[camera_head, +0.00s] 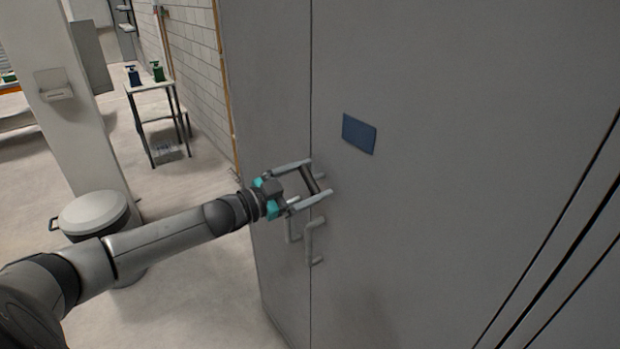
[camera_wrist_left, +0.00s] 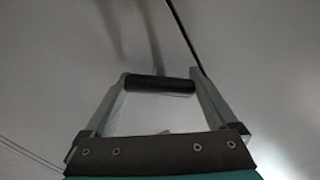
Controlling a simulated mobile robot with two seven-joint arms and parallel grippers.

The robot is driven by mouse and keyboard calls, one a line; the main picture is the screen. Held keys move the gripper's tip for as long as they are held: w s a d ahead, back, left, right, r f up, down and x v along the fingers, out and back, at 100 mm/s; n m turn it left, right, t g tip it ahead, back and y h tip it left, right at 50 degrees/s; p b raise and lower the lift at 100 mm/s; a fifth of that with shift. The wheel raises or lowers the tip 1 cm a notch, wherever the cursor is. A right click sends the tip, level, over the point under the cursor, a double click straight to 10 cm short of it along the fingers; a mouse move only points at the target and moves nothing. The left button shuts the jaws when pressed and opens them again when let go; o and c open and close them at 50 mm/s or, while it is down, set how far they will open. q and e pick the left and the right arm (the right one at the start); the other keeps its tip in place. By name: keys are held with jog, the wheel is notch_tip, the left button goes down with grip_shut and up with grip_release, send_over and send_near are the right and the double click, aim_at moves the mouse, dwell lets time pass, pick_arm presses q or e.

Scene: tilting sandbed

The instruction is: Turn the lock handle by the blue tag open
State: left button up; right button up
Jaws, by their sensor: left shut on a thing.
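The blue tag (camera_head: 359,133) is a flat rectangle on the grey door, right of the door seam. The lock handle (camera_head: 310,180) is a short dark bar on the door, left of and below the tag. My left gripper (camera_head: 317,178) reaches it from the left, with one finger at each end of the bar, and is shut on it. In the left wrist view the dark handle (camera_wrist_left: 160,84) spans between the two grey fingers. The handle's mount is partly hidden by the fingers. My right gripper is not in view.
Two pale pull handles, a left one (camera_head: 293,228) and a right one (camera_head: 315,241), sit just below the gripper beside the seam. A round lidded bin (camera_head: 93,213) stands at left on open floor. A small table (camera_head: 150,86) with bottles stands farther back.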

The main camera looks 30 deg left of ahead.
pick_arm(q)
jog(key=m, duration=0.5)
jog(key=shift+m, duration=0.3)
jog(key=m, duration=0.4)
jog(key=shift+m+b, duration=0.3)
jog(key=shift+b, duration=0.1)
jog(key=o, duration=1)
jog(key=shift+s, duration=0.1)
jog(key=shift+v, duration=7.55)
jog(key=shift+f, duration=0.1)
